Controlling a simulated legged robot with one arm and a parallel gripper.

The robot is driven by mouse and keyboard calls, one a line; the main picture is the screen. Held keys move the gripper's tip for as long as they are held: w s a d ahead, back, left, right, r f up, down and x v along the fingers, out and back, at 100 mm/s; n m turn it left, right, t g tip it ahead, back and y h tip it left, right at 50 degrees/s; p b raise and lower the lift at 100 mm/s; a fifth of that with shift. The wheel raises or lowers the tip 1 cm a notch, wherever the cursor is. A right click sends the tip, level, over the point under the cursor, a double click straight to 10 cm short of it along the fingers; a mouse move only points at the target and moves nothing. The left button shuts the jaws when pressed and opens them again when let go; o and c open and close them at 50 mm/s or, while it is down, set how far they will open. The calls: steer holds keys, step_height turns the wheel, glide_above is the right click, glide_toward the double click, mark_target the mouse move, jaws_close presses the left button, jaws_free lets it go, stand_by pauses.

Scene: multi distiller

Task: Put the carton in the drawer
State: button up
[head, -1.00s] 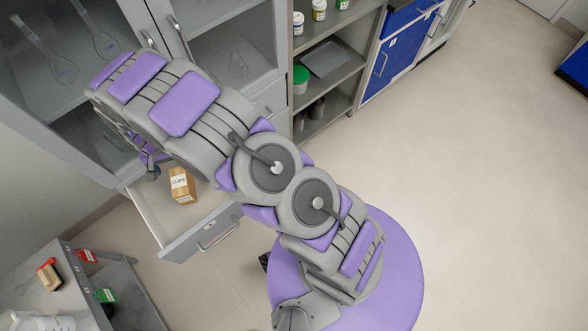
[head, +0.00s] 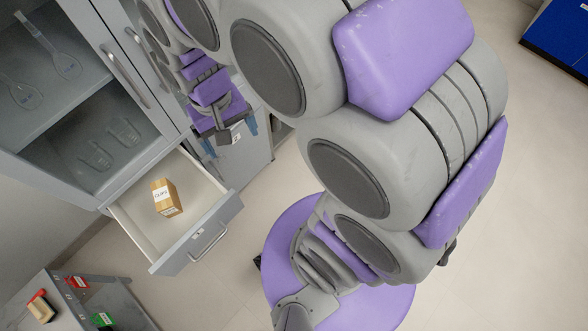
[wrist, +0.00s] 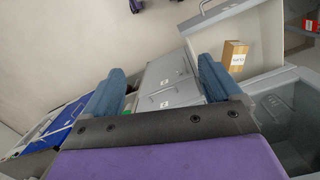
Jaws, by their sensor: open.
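The carton (head: 166,197) is a small brown box with a white label. It rests inside the open drawer (head: 218,218), on the drawer's floor, and nothing holds it. My gripper (head: 233,130) is open and empty, apart from the carton, to the right of and above the drawer in the head view. In the wrist view, the two blue fingers of my gripper (wrist: 160,88) are spread with nothing between them. The carton also shows there in the drawer (wrist: 235,55), beyond the right finger.
A grey cabinet with glass doors (head: 130,65) stands above the drawer and holds glassware. A grey cart (head: 65,310) with red and green boxes stands at the lower left. Open floor (head: 510,200) lies to the right.

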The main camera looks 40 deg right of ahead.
steer(key=s+d+r, duration=0.1)
steer(key=s+d, duration=0.1)
steer(key=s, duration=0.6)
steer(key=s+d+r, duration=0.2)
steer(key=s+d, duration=0.1)
steer(key=s, duration=0.4)
steer(key=shift+s+d+n+g, duration=0.15)
steer(key=shift+s+n+g, duration=0.15)
steer(key=shift+s, duration=0.1)
